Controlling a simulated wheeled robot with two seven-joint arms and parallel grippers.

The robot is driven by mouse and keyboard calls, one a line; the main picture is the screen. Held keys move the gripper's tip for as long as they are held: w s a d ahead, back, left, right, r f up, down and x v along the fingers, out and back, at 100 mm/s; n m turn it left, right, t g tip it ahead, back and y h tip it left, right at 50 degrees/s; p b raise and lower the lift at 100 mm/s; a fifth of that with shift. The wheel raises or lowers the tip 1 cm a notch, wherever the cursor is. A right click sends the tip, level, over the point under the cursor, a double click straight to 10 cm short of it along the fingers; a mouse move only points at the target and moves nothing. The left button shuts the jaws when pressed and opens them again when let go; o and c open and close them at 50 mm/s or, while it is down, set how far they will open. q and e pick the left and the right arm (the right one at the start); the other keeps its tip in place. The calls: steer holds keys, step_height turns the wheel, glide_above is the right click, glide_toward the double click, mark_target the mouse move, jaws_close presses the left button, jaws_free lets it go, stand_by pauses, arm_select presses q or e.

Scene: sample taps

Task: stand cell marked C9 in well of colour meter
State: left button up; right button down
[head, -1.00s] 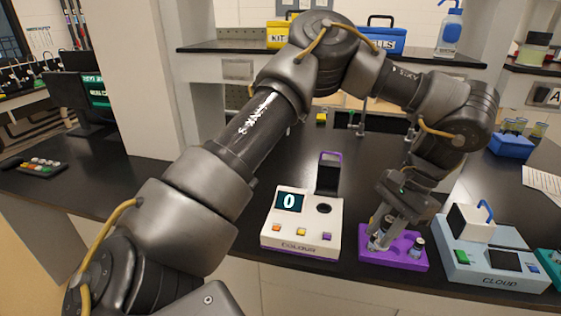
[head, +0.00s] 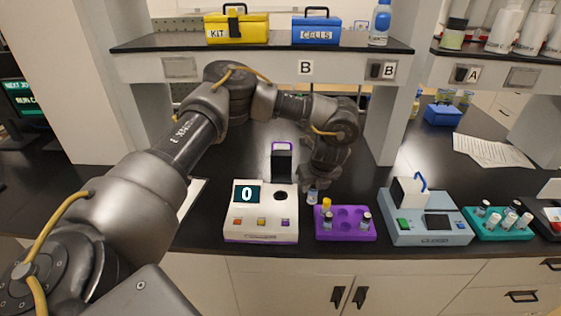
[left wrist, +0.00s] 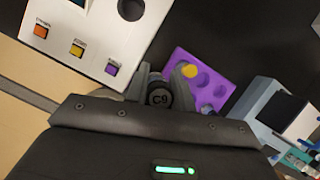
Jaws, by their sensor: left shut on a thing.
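My left gripper (head: 315,184) is shut on the cell marked C9 (head: 312,196). It holds the cell just behind the purple rack's left end, to the right of the colour meter. In the left wrist view the cell's dark cap (left wrist: 160,99) faces the camera and reads C9. The white colour meter (head: 249,225) shows 0. Its purple-edged lid (head: 282,163) stands open and its round dark well (head: 280,196) is uncovered. The well also shows at the top of the left wrist view (left wrist: 131,8). My right gripper is not in view.
The purple rack (head: 346,232) holds a yellow-capped cell (head: 326,204) and others. A pale blue cloud meter (head: 428,228) and a teal rack (head: 497,233) with several cells stand to the right. A shelf (head: 270,69) overhangs the counter behind.

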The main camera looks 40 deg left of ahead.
arm_select(q)
steer(key=a+m, duration=0.2)
steer(key=a, duration=0.2)
steer(key=a+m+t+h+p, duration=0.1)
steer(key=a+m, duration=0.1)
steer(key=a, duration=0.2)
steer(key=w+a+m+p, duration=0.1)
steer(key=a+m, duration=0.1)
steer(key=a, duration=0.3)
steer(key=shift+f+m+t+h, duration=0.35)
steer(key=shift+m+t+h, duration=0.05)
steer(key=shift+d, duration=0.1)
steer(key=shift+f, duration=0.15)
steer(key=shift+f+b, duration=2.1)
steer(key=shift+f, duration=0.2)
steer(key=shift+w, duration=0.25)
steer(key=shift+f+b, duration=0.4)
steer(key=shift+f, duration=0.35)
